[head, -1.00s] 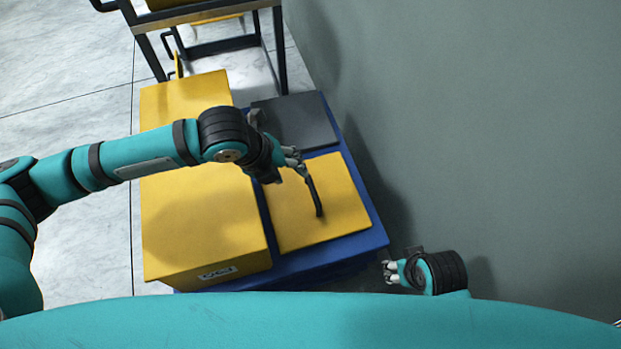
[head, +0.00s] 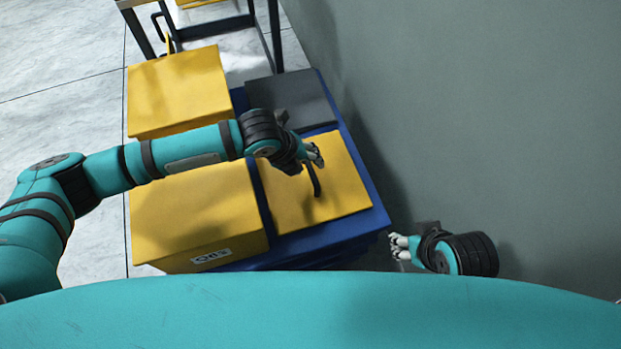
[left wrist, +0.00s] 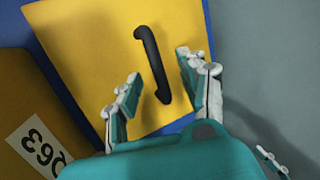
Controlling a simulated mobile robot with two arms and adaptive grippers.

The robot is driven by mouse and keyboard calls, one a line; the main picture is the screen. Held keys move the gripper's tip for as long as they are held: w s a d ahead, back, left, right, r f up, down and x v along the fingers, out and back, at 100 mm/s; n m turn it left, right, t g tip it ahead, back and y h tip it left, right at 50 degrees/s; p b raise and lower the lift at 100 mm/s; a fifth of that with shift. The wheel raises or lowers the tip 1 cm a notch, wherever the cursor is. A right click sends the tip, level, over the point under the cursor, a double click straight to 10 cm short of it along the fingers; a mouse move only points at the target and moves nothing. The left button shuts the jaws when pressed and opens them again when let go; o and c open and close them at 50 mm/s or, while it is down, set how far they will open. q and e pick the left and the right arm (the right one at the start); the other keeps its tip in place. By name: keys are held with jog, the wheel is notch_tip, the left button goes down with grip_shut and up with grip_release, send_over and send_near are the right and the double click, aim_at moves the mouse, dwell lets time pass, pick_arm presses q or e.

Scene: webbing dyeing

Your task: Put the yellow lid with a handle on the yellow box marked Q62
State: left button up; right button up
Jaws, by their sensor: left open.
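The yellow lid (head: 345,182) lies flat on the blue base, right of a yellow box, with a black bar handle (head: 317,184) on top. My left gripper (head: 313,154) is open over the handle's far end. In the left wrist view, the left gripper's fingers (left wrist: 158,84) stand apart on either side of the handle (left wrist: 148,50), above the lid (left wrist: 90,40). My right gripper (head: 396,246) hangs empty right of the base; its opening is unclear.
Another yellow box (head: 180,85) stands at the far left and a dark grey block or lid (head: 295,98) at the far right of the blue base (head: 362,187). A dark-framed rack (head: 275,35) stands behind. A grey-green wall (head: 480,100) borders the right.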

aim_at(310, 169)
pick_arm(q)
jog(key=x, duration=0.1)
jog(key=b+x, duration=0.1)
jog(key=x, duration=0.2)
jog(key=shift+s+f+b, duration=0.2)
jog(key=shift+f+b, duration=0.15)
pick_arm(e)
jog(key=w+a+r+t, duration=0.1)
jog(key=w+r+t, duration=0.1)
jog(key=w, duration=0.2)
jog(key=w+a+r+t+y, duration=0.1)
jog(key=w+t, duration=0.2)
jog(key=w, duration=0.1)
jog(key=shift+w+a+r, duration=0.3)
jog(key=shift+a+r, duration=0.1)
pick_arm(q)
jog(key=shift+c, duration=0.4)
grip_shut()
